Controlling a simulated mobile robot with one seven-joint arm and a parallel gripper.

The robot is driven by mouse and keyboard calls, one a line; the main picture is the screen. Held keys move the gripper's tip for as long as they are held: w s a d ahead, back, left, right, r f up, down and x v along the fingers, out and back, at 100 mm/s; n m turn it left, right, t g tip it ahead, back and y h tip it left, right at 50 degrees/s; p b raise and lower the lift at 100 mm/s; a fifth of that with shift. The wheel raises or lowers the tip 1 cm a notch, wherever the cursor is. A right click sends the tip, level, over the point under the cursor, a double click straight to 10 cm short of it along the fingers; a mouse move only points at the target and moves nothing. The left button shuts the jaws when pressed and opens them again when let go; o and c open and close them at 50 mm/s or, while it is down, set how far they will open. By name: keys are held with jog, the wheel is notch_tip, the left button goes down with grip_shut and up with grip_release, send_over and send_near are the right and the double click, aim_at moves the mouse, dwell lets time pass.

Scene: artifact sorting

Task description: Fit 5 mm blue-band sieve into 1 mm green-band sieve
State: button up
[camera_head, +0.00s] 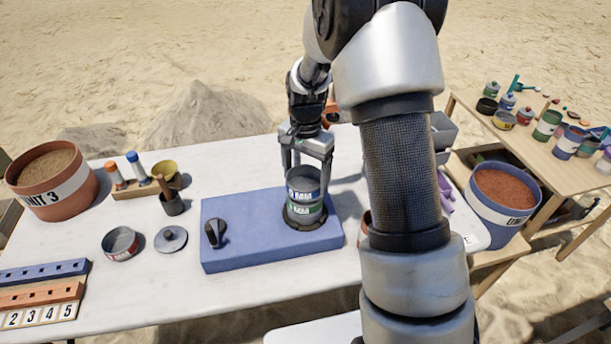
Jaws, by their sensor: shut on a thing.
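The blue-band sieve (303,188) is a short grey cylinder with a blue "MM" band. It is upright, directly on top of the green-band sieve (304,212), and the two look aligned and touching. Whether its lower rim is inside the green-band one cannot be told. The green-band sieve stands on the dark round seat of a blue shaker base (240,235). My gripper (306,172) points down over the stack, its fingers shut on the blue-band sieve from both sides.
A red-band sieve (120,244) and a grey lid (171,240) lie left of the base, which has a black knob (215,233). A cup (172,203) with a wooden handle stands behind them. A Unit 3 bucket (52,182) is far left. My arm hides the table's right part.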

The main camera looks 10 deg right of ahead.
aim_at(306, 186)
jog(key=shift+f+b, duration=0.5)
jog(key=shift+f, duration=0.3)
jog(key=o, duration=1.2)
jog(key=shift+c, duration=0.2)
notch_tip(306, 186, up, 18)
jog(key=p, duration=0.1)
jog(key=shift+f, duration=0.25)
jog(key=s+r+n+t+p, duration=0.3)
jog(key=s+r+n+p, duration=0.1)
jog(key=s+r, duration=0.9)
jog(key=s+r+n+t+p, duration=0.1)
jog(key=s+n, duration=0.4)
jog(key=s, duration=0.7)
jog(key=shift+t+p, duration=0.75)
jog(key=shift+t, duration=0.05)
